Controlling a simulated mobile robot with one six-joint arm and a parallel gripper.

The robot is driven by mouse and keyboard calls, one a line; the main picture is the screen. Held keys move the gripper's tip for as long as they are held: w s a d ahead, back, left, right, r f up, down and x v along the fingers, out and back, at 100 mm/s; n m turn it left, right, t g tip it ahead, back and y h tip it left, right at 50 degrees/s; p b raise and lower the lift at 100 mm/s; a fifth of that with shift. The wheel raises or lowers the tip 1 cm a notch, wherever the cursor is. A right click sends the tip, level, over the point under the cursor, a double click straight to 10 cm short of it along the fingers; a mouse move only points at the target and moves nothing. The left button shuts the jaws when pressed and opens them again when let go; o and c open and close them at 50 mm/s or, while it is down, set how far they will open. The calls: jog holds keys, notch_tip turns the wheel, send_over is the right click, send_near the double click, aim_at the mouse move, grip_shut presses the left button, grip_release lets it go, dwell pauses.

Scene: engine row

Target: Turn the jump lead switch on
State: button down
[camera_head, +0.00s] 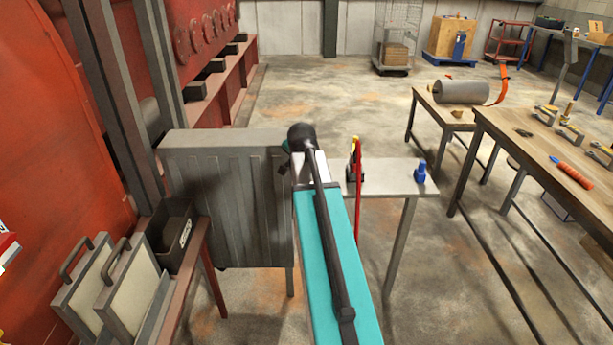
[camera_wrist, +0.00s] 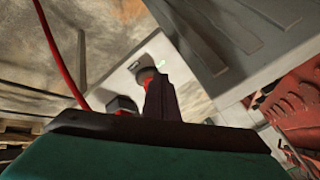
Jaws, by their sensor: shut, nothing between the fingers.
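My gripper (camera_wrist: 158,82) shows in the wrist view as dark fingers, shut and empty, pointing up the picture. A small grey and red knob (camera_wrist: 146,74), apparently the jump lead switch, sits on a pale surface right at the fingertips, partly hidden by them. I cannot tell whether they touch it. A black block with some red (camera_wrist: 123,104) is left of the fingers, with a red lead (camera_wrist: 60,62) further left. In the head view my arm hides the gripper and the switch.
The head view shows a pale small table (camera_head: 393,180) with a red upright lead (camera_head: 358,185) and a blue clamp-like thing (camera_head: 420,172). A grey ribbed cabinet (camera_head: 225,205) stands close left of my arm. A wooden workbench (camera_head: 545,150) with tools is at right. Open floor lies behind.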

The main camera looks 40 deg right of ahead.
jog(key=shift+s+a+r, duration=0.15)
jog(key=shift+a+r, duration=0.6)
jog(key=shift+r, duration=0.25)
jog(key=w+a+f+n+g+y, duration=0.2)
jog(key=a+f, duration=1)
jog(key=f, duration=0.5)
jog(key=s+a+f+n+g+y, duration=0.1)
jog(key=s+a+f+g, duration=0.1)
jog(key=s+a+f, duration=0.5)
jog(key=s+a+f+n+g+y, duration=0.1)
jog(key=s+a+f+n, duration=0.1)
jog(key=a+f, duration=0.65)
jog(key=s+a+f+n+g, duration=0.2)
jog(key=s+a+f, duration=0.1)
jog(key=s+f, duration=0.35)
jog(key=s+a+f+n+g, duration=0.1)
jog(key=s+a+f, duration=0.2)
jog(key=s+f, duration=0.4)
jog(key=s+a+f+n+g, duration=0.1)
jog(key=s+a+f+n, duration=0.1)
jog(key=s, duration=0.6)
jog(key=s+a+f+n+g, duration=0.2)
jog(key=s+f+n, duration=0.2)
jog(key=s+n, duration=0.3)
jog(key=shift+s+a+f+y, duration=0.2)
jog(key=shift+s+f+y, duration=0.15)
jog(key=shift+s, duration=0.55)
